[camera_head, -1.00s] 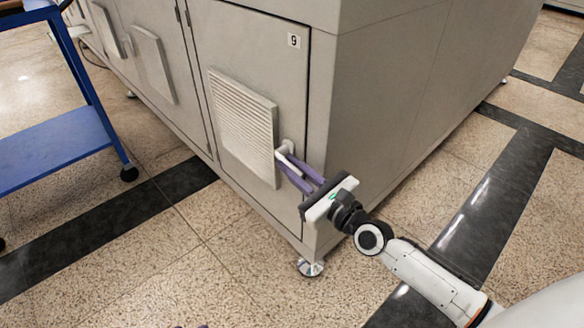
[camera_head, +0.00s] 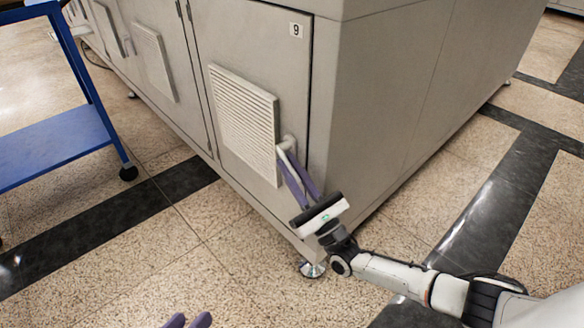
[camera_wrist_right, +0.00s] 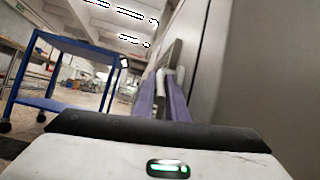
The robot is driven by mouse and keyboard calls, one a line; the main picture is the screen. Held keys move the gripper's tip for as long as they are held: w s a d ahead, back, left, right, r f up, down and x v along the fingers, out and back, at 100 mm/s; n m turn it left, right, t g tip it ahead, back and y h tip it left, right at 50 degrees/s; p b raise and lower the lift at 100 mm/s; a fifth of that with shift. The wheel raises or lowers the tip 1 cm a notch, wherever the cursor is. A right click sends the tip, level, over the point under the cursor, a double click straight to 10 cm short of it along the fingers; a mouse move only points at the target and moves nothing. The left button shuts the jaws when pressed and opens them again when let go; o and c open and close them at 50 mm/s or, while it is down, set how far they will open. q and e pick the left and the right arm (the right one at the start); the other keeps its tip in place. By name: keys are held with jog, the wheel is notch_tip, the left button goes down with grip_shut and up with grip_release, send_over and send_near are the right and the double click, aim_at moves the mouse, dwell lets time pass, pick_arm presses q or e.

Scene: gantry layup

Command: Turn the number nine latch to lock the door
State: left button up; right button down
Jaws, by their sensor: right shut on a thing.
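The number nine door (camera_head: 250,60) is grey, with a "9" label (camera_head: 296,30) at its top right and a slatted vent (camera_head: 243,118). It looks flush in the cabinet front. Its pale latch (camera_head: 288,144) sits right of the vent's lower part. My right gripper (camera_head: 291,165) has its purple fingers shut on the latch, reaching up to it from below right. In the right wrist view, the fingers (camera_wrist_right: 168,95) lie on either side of the pale latch handle (camera_wrist_right: 161,82). My left gripper (camera_head: 188,322) shows only as purple fingertips at the bottom edge, apart from each other and empty.
A blue cart (camera_head: 60,145) stands on the floor at the left and also shows in the right wrist view (camera_wrist_right: 70,80). The cabinet's side wall (camera_head: 400,110) and a levelling foot (camera_head: 311,268) are close to my right arm. The speckled floor in front is clear.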

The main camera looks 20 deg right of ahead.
jog(key=shift+f, duration=0.2)
dwell(0.5)
jog(key=c, duration=1.8)
grip_release()
jog(key=shift+o, duration=0.2)
jog(key=shift+w, duration=0.1)
jog(key=shift+d+r+t, duration=0.1)
jog(key=shift+r+t, duration=0.05)
jog(key=shift+t, duration=0.15)
